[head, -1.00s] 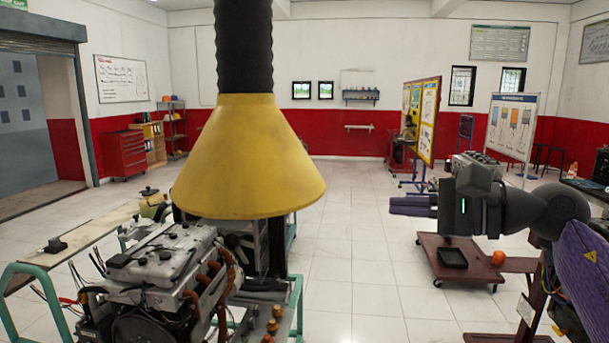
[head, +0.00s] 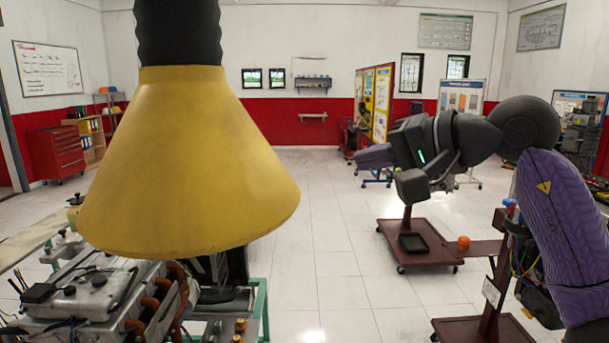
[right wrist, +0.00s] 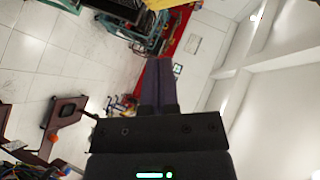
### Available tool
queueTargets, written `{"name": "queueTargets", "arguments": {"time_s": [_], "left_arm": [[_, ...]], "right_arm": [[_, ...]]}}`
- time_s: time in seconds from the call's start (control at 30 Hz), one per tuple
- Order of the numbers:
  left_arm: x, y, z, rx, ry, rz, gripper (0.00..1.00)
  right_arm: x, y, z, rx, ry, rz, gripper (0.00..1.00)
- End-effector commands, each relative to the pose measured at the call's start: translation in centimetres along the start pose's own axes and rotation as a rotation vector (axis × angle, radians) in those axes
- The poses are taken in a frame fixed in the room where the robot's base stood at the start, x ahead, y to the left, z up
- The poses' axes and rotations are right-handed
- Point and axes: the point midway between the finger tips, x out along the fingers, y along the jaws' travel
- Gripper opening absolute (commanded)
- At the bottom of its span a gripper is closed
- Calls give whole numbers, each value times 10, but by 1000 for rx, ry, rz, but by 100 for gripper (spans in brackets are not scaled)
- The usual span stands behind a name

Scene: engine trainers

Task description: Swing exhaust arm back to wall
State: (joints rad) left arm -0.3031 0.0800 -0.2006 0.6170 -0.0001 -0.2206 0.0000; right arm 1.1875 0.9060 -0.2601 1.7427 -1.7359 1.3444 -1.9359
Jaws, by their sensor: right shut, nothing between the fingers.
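The exhaust arm shows as a yellow cone hood (head: 185,165) on a black ribbed hose (head: 178,32), hanging large and near at the left of the head view. The hood is above the engine (head: 85,300) and hides part of it and its stand. My right gripper (head: 372,156) is to the right of the hood, apart from it, with its purple fingers pointing left. In the right wrist view the two fingers (right wrist: 164,85) lie together, shut and empty. My left gripper does not show.
A dark red cart (head: 425,244) with a black tray stands on the floor behind my right arm. A red tool cabinet (head: 56,153) is at the far left. Poster boards (head: 374,103) stand toward the back. Tiled floor (head: 325,240) between the hood and cart is clear.

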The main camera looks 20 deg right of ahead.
Motion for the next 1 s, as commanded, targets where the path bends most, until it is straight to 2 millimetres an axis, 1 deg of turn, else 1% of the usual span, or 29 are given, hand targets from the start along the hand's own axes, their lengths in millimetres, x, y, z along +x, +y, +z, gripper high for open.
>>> {"name": "queueTargets", "arguments": {"time_s": [0.03, 0.3, 0.4, 0.6, 1.0], "left_arm": [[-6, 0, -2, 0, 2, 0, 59], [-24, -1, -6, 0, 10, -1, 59], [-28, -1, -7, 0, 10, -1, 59], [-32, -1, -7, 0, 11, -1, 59], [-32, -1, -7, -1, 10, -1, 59]], "right_arm": [[10, -2, 0, 4, -6, 1, 0], [69, -3, 0, 5, -5, 0, 0], [82, -2, 12, 0, -5, 0, 0], [97, -1, 27, 1, -4, 0, 0], [99, 0, 29, 2, -1, 1, 0]]}}
